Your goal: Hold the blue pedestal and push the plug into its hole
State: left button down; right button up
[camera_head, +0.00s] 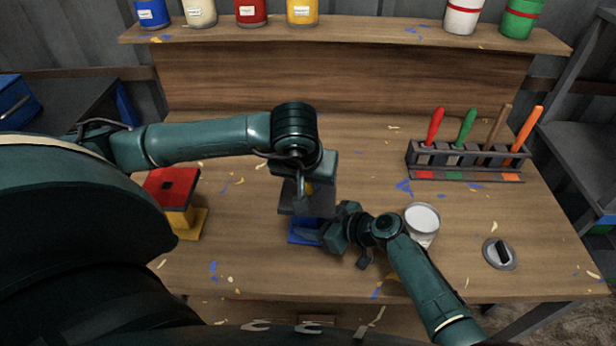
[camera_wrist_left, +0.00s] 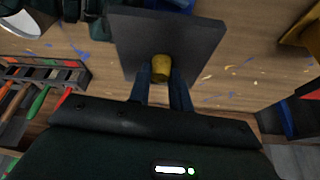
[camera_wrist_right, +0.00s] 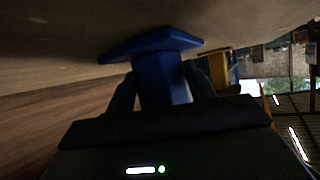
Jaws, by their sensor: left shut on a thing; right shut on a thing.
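The blue pedestal (camera_head: 304,231) stands on the table in the middle of the head view, with a dark grey square top plate (camera_head: 308,208). My right gripper (camera_wrist_right: 162,85) is shut on its blue column, seen in the right wrist view with the blue base (camera_wrist_right: 150,43). My left gripper (camera_head: 306,190) is above the plate, shut on the yellow plug (camera_wrist_left: 161,67). In the left wrist view the plug is between the fingers, against the middle of the plate (camera_wrist_left: 190,38). The hole is hidden, so I cannot tell how deep the plug sits.
A yellow pedestal with a red top (camera_head: 172,184) stands at left. A white-topped round container (camera_head: 422,218) is right of my right gripper, with a grey disc with a black knob (camera_head: 499,253) further right. A tool rack (camera_head: 465,160) stands behind. Paint chips litter the table.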

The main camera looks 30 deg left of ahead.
pick_arm(q)
jog(key=shift+f, duration=0.15)
jog(key=c, duration=1.2)
grip_release()
jog(key=v, duration=1.2)
jog(key=shift+w, duration=0.1)
pick_arm(e)
jog(key=o, duration=0.8)
jog(key=shift+o, duration=0.2)
